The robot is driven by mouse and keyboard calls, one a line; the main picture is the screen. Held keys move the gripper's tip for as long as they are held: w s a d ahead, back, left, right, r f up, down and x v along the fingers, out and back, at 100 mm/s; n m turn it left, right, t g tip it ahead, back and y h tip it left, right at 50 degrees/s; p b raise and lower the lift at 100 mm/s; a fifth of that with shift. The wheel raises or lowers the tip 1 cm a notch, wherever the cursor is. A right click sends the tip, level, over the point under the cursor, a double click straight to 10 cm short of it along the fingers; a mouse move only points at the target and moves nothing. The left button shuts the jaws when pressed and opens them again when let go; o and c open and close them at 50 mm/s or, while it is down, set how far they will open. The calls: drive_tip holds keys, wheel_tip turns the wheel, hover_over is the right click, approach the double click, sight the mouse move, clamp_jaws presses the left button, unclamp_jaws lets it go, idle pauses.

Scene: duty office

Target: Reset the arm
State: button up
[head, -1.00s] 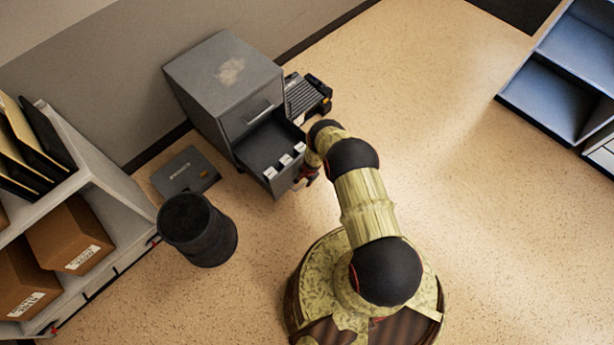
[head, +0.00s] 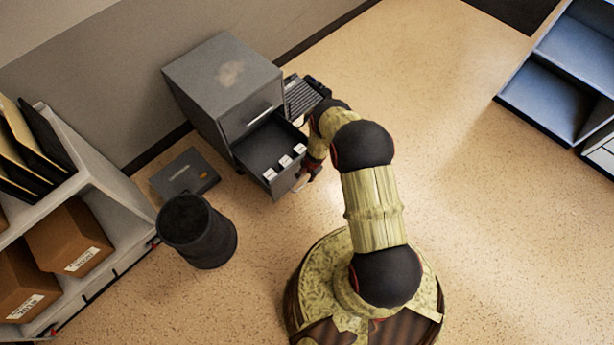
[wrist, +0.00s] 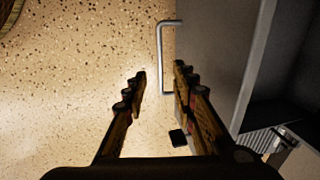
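My arm (head: 372,205) reaches from my base toward the grey filing cabinet (head: 222,75). My gripper (head: 308,178) is low beside the front of the cabinet's pulled-out drawer (head: 262,152), partly hidden by my arm in the head view. In the wrist view, my gripper (wrist: 160,72) has its two fingers apart with nothing held between them. The drawer's metal handle (wrist: 161,55) stands just beyond the fingertips, near the right finger. I cannot tell whether that finger touches the handle or the grey drawer front (wrist: 222,50).
A black bin (head: 197,232) and a flat dark box (head: 185,174) stand left of the cabinet. A dark keyboard-like object (head: 304,95) lies right of it. Shelves with brown boxes (head: 72,236) are at left, a blue shelf unit (head: 560,85) at right.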

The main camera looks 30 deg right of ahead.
drive_tip(key=shift+r, duration=0.1)
idle(0.6)
drive_tip(key=s+a+r+n+g+y, duration=0.2)
drive_tip(key=s+a+r+n+g, duration=0.15)
drive_tip(key=s+a, duration=0.5)
wheel_tip(320, 180, up, 37)
drive_tip(key=s+n, duration=0.2)
drive_tip(key=n, duration=0.4)
drive_tip(key=s+a+r+n+t+h, duration=0.1)
drive_tip(key=s+r, duration=0.5)
drive_tip(key=r, duration=0.7)
drive_tip(key=s+a+r+n+t+h, duration=0.1)
drive_tip(key=s+r, duration=0.5)
drive_tip(key=r, duration=0.6)
drive_tip(key=s+a+r+n+t, duration=0.2)
drive_tip(key=s+r+t, duration=0.3)
drive_tip(key=r, duration=0.8)
drive_tip(key=shift+s+a+r+n+h, duration=0.15)
drive_tip(key=shift+s+r+n+h, duration=0.2)
drive_tip(key=shift+s+n+h, duration=0.15)
